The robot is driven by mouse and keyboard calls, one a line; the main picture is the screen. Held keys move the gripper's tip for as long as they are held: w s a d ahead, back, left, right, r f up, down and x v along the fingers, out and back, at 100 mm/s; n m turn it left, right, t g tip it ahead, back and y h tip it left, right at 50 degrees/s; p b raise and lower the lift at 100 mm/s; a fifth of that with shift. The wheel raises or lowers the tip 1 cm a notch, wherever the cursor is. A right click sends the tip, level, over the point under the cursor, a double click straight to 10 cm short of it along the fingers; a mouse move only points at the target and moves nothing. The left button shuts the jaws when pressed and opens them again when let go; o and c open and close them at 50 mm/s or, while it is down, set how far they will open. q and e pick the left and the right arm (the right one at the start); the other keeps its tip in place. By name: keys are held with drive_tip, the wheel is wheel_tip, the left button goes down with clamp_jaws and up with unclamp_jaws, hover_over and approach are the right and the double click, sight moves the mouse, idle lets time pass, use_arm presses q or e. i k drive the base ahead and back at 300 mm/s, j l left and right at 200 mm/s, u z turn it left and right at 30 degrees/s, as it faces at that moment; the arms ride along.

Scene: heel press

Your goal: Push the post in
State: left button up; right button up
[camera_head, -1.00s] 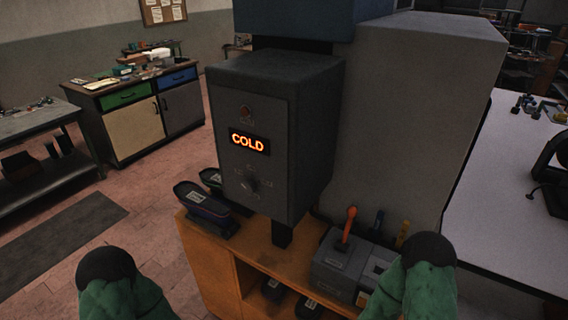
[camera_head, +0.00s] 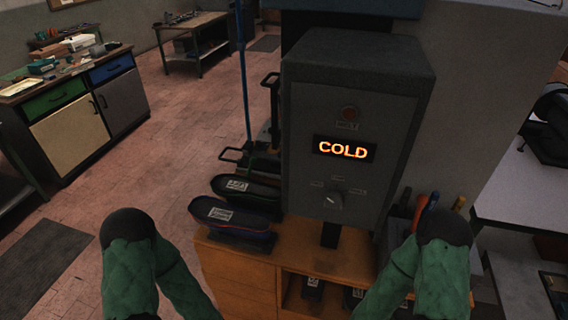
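A short dark upright (camera_head: 331,235) shows under the box, above the wooden cabinet top. I cannot tell whether it is the task's post; no other thing is clearly that post. My two arms show at the lower left and lower right as green sleeves with black rounded ends. Neither gripper is in the picture.
Two dark, shoe-shaped pieces with labels, a front one (camera_head: 232,217) and a rear one (camera_head: 246,187), are at the left of the wooden cabinet (camera_head: 238,278). Coloured handles (camera_head: 427,207) stand right of the box. A white table (camera_head: 520,185) is at right. Open floor lies left.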

sight(267, 162)
drive_tip(key=i+j, duration=0.1)
drive_tip(key=j, duration=0.45)
drive_tip(key=j+z, duration=0.15)
drive_tip(key=z, duration=0.25)
drive_tip(key=i+j+z, duration=0.1)
drive_tip(key=z, duration=0.3)
drive_tip(key=j+z, duration=0.2)
drive_tip(key=j, duration=0.6)
drive_tip(key=j+z, duration=0.2)
drive_tip(key=j, duration=0.6)
drive_tip(key=k+j+z, duration=0.15)
drive_tip(key=j, duration=0.65)
drive_tip(key=i, duration=0.3)
